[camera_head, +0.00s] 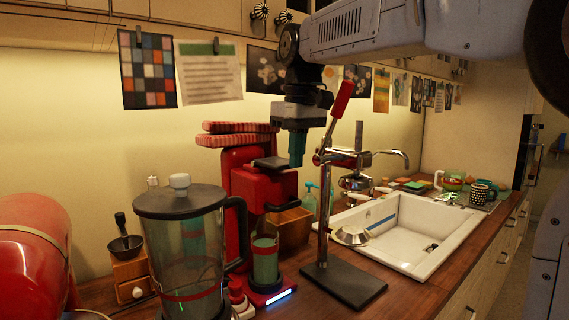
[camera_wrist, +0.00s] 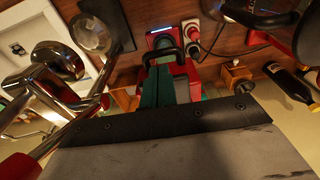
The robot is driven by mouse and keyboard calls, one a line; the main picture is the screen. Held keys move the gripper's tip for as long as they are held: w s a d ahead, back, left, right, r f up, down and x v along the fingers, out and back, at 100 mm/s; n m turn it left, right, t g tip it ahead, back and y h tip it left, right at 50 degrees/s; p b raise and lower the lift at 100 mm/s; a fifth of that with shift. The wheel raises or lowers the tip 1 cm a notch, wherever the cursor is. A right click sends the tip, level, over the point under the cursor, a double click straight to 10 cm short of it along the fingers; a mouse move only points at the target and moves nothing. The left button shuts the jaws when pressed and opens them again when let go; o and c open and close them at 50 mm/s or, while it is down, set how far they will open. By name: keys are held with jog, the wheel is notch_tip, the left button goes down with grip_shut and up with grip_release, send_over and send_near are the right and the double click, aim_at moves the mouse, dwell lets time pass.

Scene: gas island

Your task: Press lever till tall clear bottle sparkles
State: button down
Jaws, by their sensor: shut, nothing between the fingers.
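A red soda machine (camera_head: 258,190) stands on the wooden counter, with a black lever-like flap (camera_head: 272,163) at its top front. A tall clear bottle (camera_head: 265,262) with greenish contents and a red band stands upright at its base, below the black nozzle part. My gripper (camera_head: 296,163) has teal fingers, shut and empty, pointing down beside the flap's right end; I cannot tell whether they touch it. In the wrist view my gripper (camera_wrist: 159,74) is over the red machine (camera_wrist: 178,72), which hides most of the bottle.
A large lidded jug (camera_head: 186,245) stands front left of the machine. A chrome stand with a red-handled lever (camera_head: 340,98) rises close right of my gripper. A white sink (camera_head: 400,232) lies further right. A red rounded appliance (camera_head: 30,260) fills the left edge.

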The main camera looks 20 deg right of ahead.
aim_at(286, 163)
notch_tip(286, 163, up, 7)
jog(key=shift+s, duration=0.35)
jog(key=shift+w+d+r, duration=0.1)
dwell(0.4)
jog(key=w, duration=0.1)
jog(key=w+a, duration=0.1)
jog(key=shift+w+r, duration=0.35)
jog(key=shift+r, duration=0.05)
jog(key=shift+w+f, duration=0.2)
jog(key=shift+f, duration=1.55)
jog(key=shift+w+f, duration=0.15)
jog(key=shift+f, duration=1.6)
